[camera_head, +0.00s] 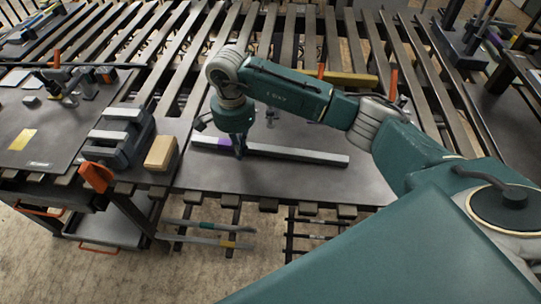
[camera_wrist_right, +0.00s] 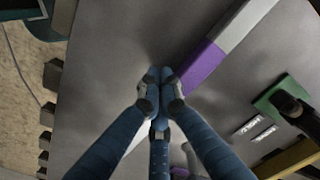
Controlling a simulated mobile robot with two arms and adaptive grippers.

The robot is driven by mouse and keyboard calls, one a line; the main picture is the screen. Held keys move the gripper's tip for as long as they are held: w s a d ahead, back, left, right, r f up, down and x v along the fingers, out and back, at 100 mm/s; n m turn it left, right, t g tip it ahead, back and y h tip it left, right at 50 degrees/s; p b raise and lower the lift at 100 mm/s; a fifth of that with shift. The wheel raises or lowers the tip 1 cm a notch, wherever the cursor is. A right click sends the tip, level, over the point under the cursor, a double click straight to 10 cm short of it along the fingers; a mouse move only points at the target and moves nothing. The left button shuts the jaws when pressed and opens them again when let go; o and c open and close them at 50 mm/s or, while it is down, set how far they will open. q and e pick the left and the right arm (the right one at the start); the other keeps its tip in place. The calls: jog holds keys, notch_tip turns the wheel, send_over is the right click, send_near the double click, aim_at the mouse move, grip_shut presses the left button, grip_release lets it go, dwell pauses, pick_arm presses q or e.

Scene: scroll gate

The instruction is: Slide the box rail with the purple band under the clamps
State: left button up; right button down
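The box rail (camera_head: 295,154) is a long pale bar lying on the grey plate. Its purple band (camera_head: 223,142) is near its left end; it also shows in the right wrist view (camera_wrist_right: 205,63). My right gripper (camera_head: 239,153) points down at the rail just right of the band. Its fingertips are together in the right wrist view (camera_wrist_right: 158,76), by the rail's near side. Contact is unclear, and the fingers hide part of the rail. A small dark upright fitting (camera_head: 271,115), possibly a clamp, stands behind the rail. My left gripper is not in view.
A tan block (camera_head: 160,153) and a dark grey fixture (camera_head: 119,135) stand left of the plate. A yellow bar (camera_head: 352,79) lies behind. A green piece (camera_wrist_right: 284,99) stands beyond the rail. The plate before the rail (camera_head: 265,180) is clear to its front edge.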

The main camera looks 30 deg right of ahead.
jog(key=shift+w+d, duration=0.2)
jog(key=shift+w, duration=0.1)
jog(key=shift+s+a, duration=0.1)
jog(key=shift+s, duration=0.05)
jog(key=shift+s+a, duration=0.6)
jog(key=shift+s, duration=0.3)
notch_tip(320, 180, up, 8)
jog(key=p, duration=0.3)
jog(key=shift+p, duration=0.4)
dwell(0.4)
